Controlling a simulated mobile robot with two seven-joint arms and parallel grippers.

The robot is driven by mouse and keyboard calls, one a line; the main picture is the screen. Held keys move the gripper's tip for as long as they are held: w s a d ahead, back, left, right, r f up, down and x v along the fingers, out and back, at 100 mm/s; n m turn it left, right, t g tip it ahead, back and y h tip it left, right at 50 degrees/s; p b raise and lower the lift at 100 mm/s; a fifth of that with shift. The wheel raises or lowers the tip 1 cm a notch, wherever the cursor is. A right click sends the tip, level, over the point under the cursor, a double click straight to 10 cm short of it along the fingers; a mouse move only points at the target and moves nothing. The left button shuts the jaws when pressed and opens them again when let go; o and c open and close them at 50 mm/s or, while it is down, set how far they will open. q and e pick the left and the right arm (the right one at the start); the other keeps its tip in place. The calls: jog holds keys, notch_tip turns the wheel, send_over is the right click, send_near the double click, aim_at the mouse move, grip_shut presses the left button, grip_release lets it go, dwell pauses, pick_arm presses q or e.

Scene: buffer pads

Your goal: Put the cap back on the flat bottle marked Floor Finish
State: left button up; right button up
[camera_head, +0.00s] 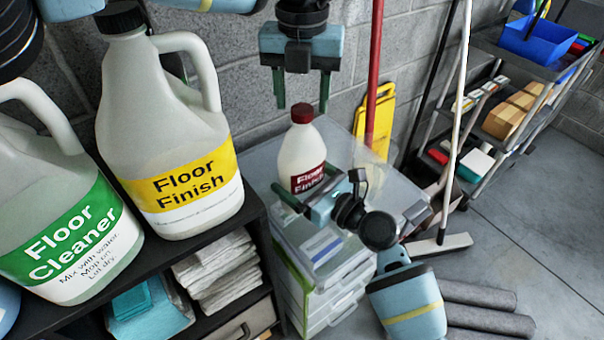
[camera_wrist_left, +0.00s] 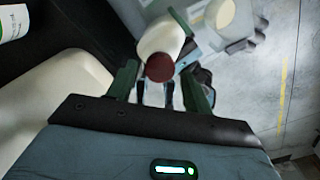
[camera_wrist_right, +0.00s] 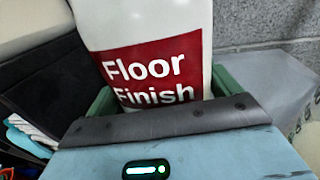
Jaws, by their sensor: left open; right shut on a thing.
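The white bottle marked Floor Finish (camera_head: 298,156) has a red label and stands upright above the clear-topped drawer unit. Its label fills the right wrist view (camera_wrist_right: 150,75). A red cap (camera_head: 302,113) sits on its top; I cannot tell how tightly. The cap also shows in the left wrist view (camera_wrist_left: 160,67). My right gripper (camera_head: 312,186) is shut around the bottle's lower body, with a finger on each side. My left gripper (camera_head: 302,100) points down over the bottle, open, its fingertips on either side of the cap and apart from it. The bottle's base is partly hidden.
A large jug with a yellow Floor Finish label (camera_head: 170,130) and a Floor Cleaner jug (camera_head: 60,235) stand on the dark shelf at left. The drawer unit (camera_head: 345,275) is below the bottle. A yellow sign (camera_head: 378,112) and mop handles stand behind. Grey wall backs my left gripper.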

pick_arm(q)
jog(key=shift+f, duration=0.8)
jog(key=c, duration=0.9)
jog(key=o, duration=1)
jog(key=shift+r, duration=0.15)
jog(key=shift+r, duration=2.15)
jog(key=o, duration=0.5)
